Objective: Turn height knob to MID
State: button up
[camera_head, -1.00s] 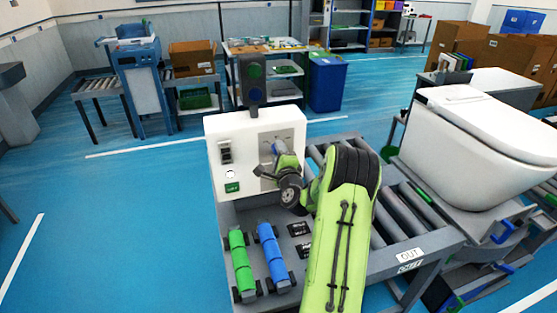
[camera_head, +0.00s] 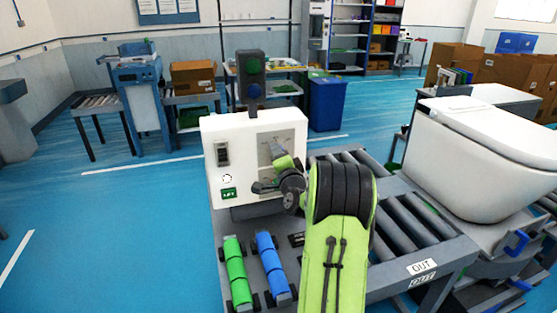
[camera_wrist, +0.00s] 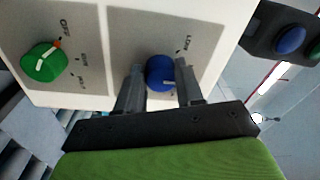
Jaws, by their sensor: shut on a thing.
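In the wrist view a blue knob (camera_wrist: 160,71) with a pale pointer mark sits on the white control panel (camera_wrist: 110,30). My gripper (camera_wrist: 158,84) has one finger on each side of this knob and is shut on it. A green knob (camera_wrist: 43,62) with a white pointer is at the left, apart from my gripper. In the head view my gripper (camera_head: 276,170) is at the panel and my arm hides much of the knob area.
The white control box (camera_head: 230,140) carries a dark switch and a green label. A signal post (camera_head: 251,80) rises behind it. Green (camera_head: 236,272) and blue (camera_head: 272,264) cylinders lie in front. Rollers (camera_head: 415,225) and a white toilet (camera_head: 480,155) are at the right.

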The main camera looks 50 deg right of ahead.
jog(key=shift+f, duration=0.1)
dwell(0.3)
jog(key=o, duration=1)
jog(key=shift+o, duration=0.2)
jog(key=r+b+v, duration=0.1)
jog(key=b+v, duration=0.5)
jog(key=v, duration=0.9)
jog(key=shift+s+a+f+b, duration=0.25)
jog(key=shift+s+f+b, duration=0.05)
jog(key=shift+f+b, duration=0.1)
